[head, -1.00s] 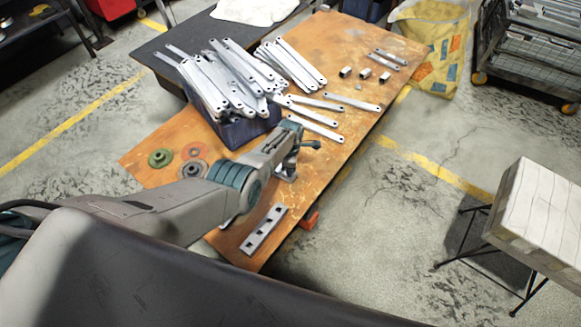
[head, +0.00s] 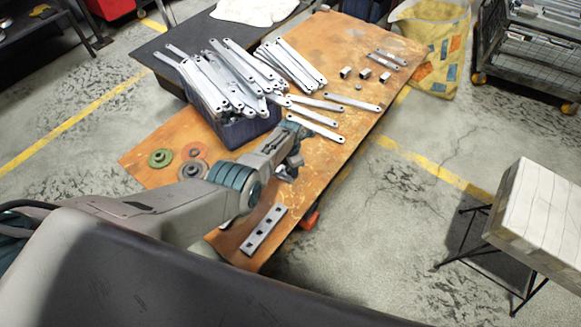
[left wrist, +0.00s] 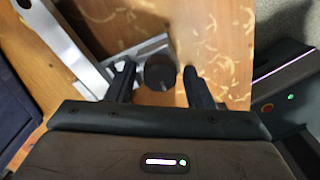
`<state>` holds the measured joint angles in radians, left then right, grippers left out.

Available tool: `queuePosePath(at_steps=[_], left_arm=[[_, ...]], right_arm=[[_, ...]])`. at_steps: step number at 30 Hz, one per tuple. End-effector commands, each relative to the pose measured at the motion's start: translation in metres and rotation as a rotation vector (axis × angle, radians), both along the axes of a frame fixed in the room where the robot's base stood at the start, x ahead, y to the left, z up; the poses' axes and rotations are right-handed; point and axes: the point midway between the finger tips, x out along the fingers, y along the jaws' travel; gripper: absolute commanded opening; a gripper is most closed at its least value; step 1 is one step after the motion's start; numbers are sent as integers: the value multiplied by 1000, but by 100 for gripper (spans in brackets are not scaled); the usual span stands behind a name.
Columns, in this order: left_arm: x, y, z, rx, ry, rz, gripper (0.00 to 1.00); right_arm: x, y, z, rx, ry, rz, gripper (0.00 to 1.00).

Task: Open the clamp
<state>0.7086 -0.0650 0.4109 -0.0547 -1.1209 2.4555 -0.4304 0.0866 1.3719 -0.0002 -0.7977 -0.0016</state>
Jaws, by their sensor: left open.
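The clamp (head: 287,174) is a small grey and dark metal piece on the wooden bench, near its right edge, largely hidden by my left gripper. In the left wrist view its dark round part (left wrist: 160,72) shows in front of a grey metal base (left wrist: 137,61). My left gripper (head: 293,161) is over the clamp. In the left wrist view its fingers (left wrist: 159,80) are open, one on each side of the dark round part, with gaps visible. I cannot tell whether either finger touches it. My right gripper is not in view.
A dark blue bin (head: 245,130) heaped with metal strips stands left of the clamp. Loose strips (head: 315,133) lie behind it. A strip with square holes (head: 264,230) lies at the front. Green (head: 160,158) and reddish discs (head: 194,151) lie to the left.

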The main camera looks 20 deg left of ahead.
Motion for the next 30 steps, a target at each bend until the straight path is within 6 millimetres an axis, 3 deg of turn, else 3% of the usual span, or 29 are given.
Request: queuePosePath(at_steps=[15, 30], left_arm=[[0, 0, 59, 0, 0, -1, 48], [0, 0, 59, 0, 0, -1, 48]], right_arm=[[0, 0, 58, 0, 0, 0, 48], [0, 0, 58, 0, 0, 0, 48]])
